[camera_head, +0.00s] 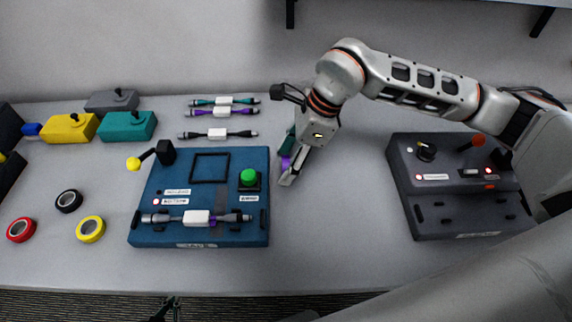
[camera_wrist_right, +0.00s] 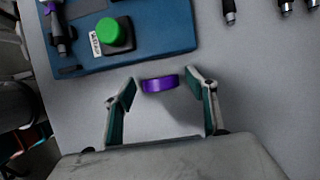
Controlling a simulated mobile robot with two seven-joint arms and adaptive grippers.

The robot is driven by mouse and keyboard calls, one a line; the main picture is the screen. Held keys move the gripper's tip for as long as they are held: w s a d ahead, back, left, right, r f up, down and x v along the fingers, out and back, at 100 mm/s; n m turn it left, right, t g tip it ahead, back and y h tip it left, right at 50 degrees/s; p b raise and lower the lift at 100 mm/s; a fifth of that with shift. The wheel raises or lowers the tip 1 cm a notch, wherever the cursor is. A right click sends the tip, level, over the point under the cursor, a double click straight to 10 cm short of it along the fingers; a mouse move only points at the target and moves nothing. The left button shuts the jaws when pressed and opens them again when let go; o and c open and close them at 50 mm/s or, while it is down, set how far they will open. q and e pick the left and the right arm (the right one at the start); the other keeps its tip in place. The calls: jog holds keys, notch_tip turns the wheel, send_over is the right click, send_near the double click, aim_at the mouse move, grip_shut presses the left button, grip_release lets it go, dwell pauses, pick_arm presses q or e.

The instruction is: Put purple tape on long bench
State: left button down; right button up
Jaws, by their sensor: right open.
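The purple tape (camera_wrist_right: 160,84) is a small ring between the fingertips of my right gripper (camera_head: 285,168) in the right wrist view. The fingers are open, with a gap on each side of it. In the head view a bit of the purple tape (camera_head: 286,162) shows beside the fingers, mostly hidden by them. It is just right of the blue board, over the grey long bench (camera_head: 335,225); I cannot tell whether it touches the surface. A dark tip at the bottom edge of the head view looks like my left gripper (camera_head: 168,308); its jaws are unclear.
The blue board (camera_head: 160,232) carries a green button (camera_head: 249,178) and a held cable. A dark panel (camera_head: 420,222) stands at right. Red (camera_head: 21,229), black (camera_head: 69,201) and yellow (camera_head: 91,229) tapes lie at left. Cables (camera_head: 218,134) lie behind the board. Bench between board and panel is clear.

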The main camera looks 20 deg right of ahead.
jog(key=shift+x, duration=0.85)
jog(key=shift+a, duration=0.1)
jog(key=shift+c, duration=0.4)
jog(key=c, duration=1.1)
jog(key=shift+r, duration=0.1)
